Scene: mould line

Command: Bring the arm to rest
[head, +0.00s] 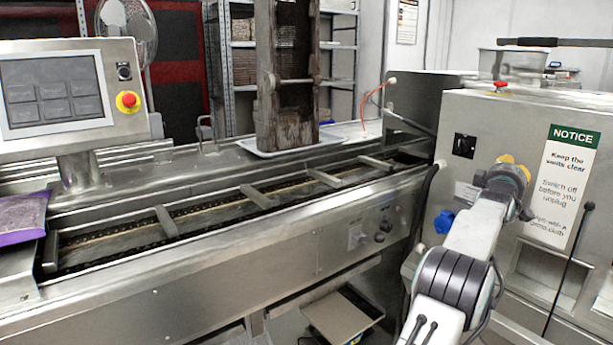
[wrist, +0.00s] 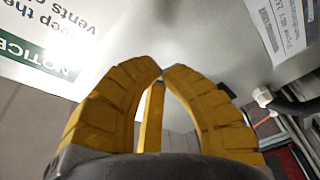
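My arm rises at the right of the head view, in front of the steel cabinet (head: 470,120). My gripper (head: 512,162) is at its upper end, its yellow part small and mostly hidden behind the wrist. In the wrist view, the yellow fingers of my gripper (wrist: 162,70) curve together until their tips almost meet. Nothing shows held between them. The cabinet's NOTICE sign (head: 568,185) is to the right of my gripper in the head view; part of it also shows upside down in the wrist view (wrist: 50,35).
A conveyor trough (head: 330,215) with crossbars runs across the middle. A control screen (head: 55,90) with a red stop button (head: 127,100) stands at left, above a purple bag (head: 20,217). A tall worn mould (head: 285,130) stands on a white tray (head: 325,142) behind the trough.

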